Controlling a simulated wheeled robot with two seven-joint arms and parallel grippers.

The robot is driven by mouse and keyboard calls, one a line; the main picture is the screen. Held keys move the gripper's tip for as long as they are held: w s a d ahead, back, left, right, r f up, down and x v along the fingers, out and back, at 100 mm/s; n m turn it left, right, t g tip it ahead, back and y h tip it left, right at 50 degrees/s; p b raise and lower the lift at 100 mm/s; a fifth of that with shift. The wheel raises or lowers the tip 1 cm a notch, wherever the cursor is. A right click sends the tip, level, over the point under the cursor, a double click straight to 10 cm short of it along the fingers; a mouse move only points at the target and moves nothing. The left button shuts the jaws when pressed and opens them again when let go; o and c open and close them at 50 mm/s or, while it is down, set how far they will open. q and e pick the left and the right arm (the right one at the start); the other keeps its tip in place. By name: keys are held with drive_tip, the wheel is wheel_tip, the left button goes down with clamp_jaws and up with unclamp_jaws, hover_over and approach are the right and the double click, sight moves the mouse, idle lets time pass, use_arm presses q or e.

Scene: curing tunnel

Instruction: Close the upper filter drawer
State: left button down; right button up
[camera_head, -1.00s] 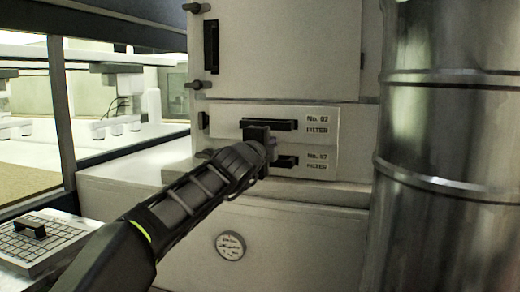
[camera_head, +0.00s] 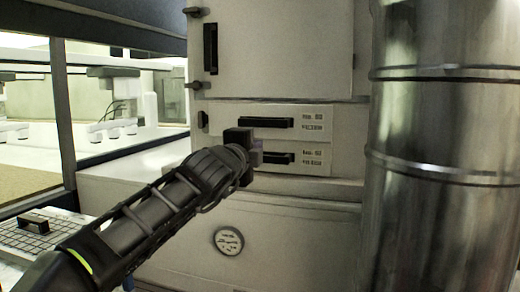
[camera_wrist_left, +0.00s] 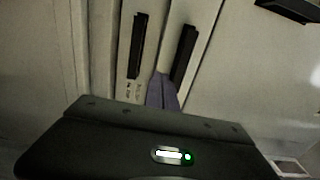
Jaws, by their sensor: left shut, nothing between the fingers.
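The upper filter drawer (camera_head: 312,121) is a pale panel with a dark bar handle (camera_head: 267,122) and a label at its right. It sits directly above a similar lower filter drawer (camera_head: 312,161). I cannot tell how far the upper drawer stands out, if at all. My left gripper (camera_head: 257,157) is in front of the drawers, its fingers together and empty, hiding part of the lower handle. In the left wrist view the purple-grey fingers (camera_wrist_left: 161,92) point between the upper handle (camera_wrist_left: 184,54) and the lower handle (camera_wrist_left: 137,46). Contact is unclear. My right gripper is not in view.
A cabinet door (camera_head: 285,50) with a dark handle is above the drawers. A round gauge (camera_head: 228,241) is on the panel below. A large metal duct (camera_head: 440,150) stands close on the right. A gridded tray (camera_head: 40,235) lies at the lower left.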

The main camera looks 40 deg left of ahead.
use_arm(q)
drive_tip(key=v, duration=0.5)
drive_tip(key=shift+r+b, duration=0.15)
drive_tip(key=shift+b, duration=0.25)
